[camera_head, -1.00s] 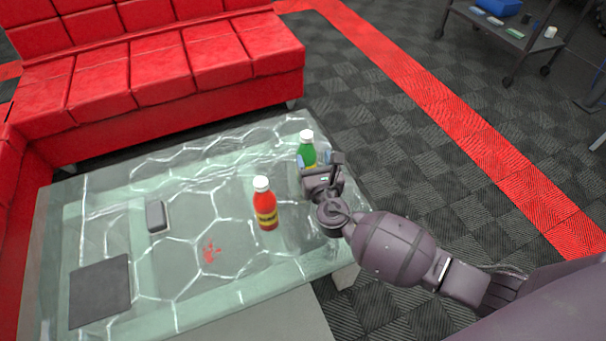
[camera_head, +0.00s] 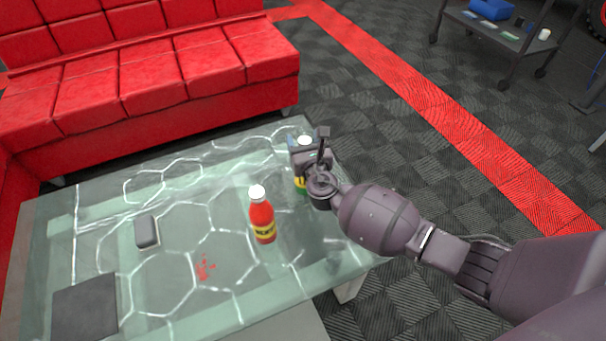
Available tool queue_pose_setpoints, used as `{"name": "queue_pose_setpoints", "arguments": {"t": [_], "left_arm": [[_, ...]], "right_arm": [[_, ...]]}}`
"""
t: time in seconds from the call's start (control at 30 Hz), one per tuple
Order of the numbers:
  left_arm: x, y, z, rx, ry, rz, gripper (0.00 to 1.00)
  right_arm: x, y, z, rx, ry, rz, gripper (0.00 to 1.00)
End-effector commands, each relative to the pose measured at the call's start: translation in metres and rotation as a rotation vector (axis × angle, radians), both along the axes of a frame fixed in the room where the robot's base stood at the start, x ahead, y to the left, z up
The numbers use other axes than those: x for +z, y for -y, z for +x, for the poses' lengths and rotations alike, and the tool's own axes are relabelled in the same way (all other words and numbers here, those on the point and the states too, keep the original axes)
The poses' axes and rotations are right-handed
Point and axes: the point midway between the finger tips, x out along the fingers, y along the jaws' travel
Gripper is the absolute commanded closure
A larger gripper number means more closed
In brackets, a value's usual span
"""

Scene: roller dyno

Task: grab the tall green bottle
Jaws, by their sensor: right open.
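The green bottle (camera_head: 301,187) stands on the glass table, mostly hidden behind my right gripper. Its white cap (camera_head: 305,140) shows above the gripper, and a bit of green and yellow shows below. My right gripper (camera_head: 308,150) is open, with its fingers around the upper part of the bottle as far as I can see; whether they touch it is hidden. My left gripper is not in view.
A red bottle (camera_head: 262,217) with a white cap stands on the table (camera_head: 185,265) just left of my right gripper. A small grey box (camera_head: 146,232) and a dark square mat (camera_head: 84,308) lie further left. A red sofa (camera_head: 150,70) stands behind the table.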

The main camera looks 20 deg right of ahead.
Motion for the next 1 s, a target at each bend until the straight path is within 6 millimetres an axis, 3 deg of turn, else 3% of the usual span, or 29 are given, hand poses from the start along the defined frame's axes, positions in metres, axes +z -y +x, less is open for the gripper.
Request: {"name": "queue_pose_setpoints", "arguments": {"t": [0.37,0.8,1.0], "left_arm": [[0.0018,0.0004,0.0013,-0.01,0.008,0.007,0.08],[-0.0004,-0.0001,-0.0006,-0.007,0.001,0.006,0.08],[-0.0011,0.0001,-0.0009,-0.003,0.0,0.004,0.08]], "right_arm": [[0.0031,0.0014,0.0107,-0.001,0.003,0.001,0.35],[0.0027,0.0012,0.0103,0.0,0.003,0.002,1.0],[0.0025,0.0012,0.0102,0.0,0.003,0.002,1.0]]}}
